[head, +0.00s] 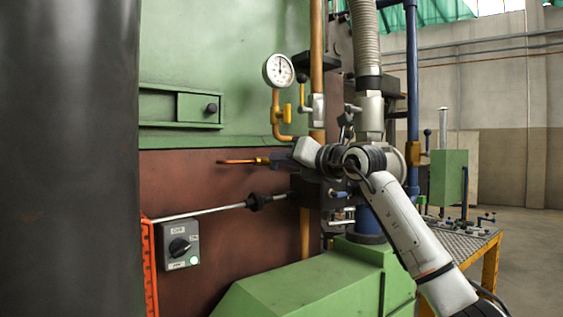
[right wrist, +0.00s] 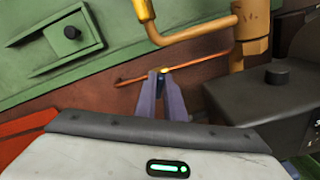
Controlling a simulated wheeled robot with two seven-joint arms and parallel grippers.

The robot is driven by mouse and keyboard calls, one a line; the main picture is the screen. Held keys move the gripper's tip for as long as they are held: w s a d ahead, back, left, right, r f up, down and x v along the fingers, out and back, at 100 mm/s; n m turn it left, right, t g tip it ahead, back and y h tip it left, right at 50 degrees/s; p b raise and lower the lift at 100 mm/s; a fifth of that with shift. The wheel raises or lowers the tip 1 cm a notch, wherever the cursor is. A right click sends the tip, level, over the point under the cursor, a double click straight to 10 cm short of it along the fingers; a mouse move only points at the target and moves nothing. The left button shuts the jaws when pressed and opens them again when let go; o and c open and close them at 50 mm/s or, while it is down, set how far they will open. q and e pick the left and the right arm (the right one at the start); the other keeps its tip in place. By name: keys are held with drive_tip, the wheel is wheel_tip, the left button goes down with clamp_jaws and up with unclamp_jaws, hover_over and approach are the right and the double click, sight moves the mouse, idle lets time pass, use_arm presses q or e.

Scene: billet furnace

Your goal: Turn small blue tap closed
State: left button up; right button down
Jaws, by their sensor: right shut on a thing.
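My right gripper (head: 273,160) is at this fitting, reaching in from the right. In the right wrist view, its two bluish fingers (right wrist: 162,84) come together just below the brass fitting (right wrist: 162,70) on the copper pipe (right wrist: 195,62). The fingers are shut on the small blue tap (right wrist: 160,78), of which only a dark blue bit shows between the tips. The fingers hide most of the tap, so its handle angle cannot be told. My left gripper is not in view.
A pressure gauge (head: 279,70) on a bent yellow pipe is above the gripper. A rod with a black knob (head: 258,201) runs below it. A switch box (head: 179,246) is lower left. A green housing (head: 310,286) fills the bottom; a workbench (head: 465,237) stands right.

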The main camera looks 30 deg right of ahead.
drive_tip(key=shift+d+f+m, duration=0.1)
drive_tip(key=shift+f+m, duration=0.05)
drive_tip(key=shift+m, duration=1.95)
drive_tip(key=shift+d+f+m, duration=0.1)
drive_tip(key=shift+f+m, duration=0.05)
drive_tip(key=shift+m, duration=1.95)
drive_tip(key=shift+d+f+m, duration=0.1)
drive_tip(key=shift+f+m, duration=0.05)
drive_tip(key=shift+m, duration=1.95)
drive_tip(key=c, duration=1.8)
unclamp_jaws()
drive_tip(key=shift+c, duration=0.2)
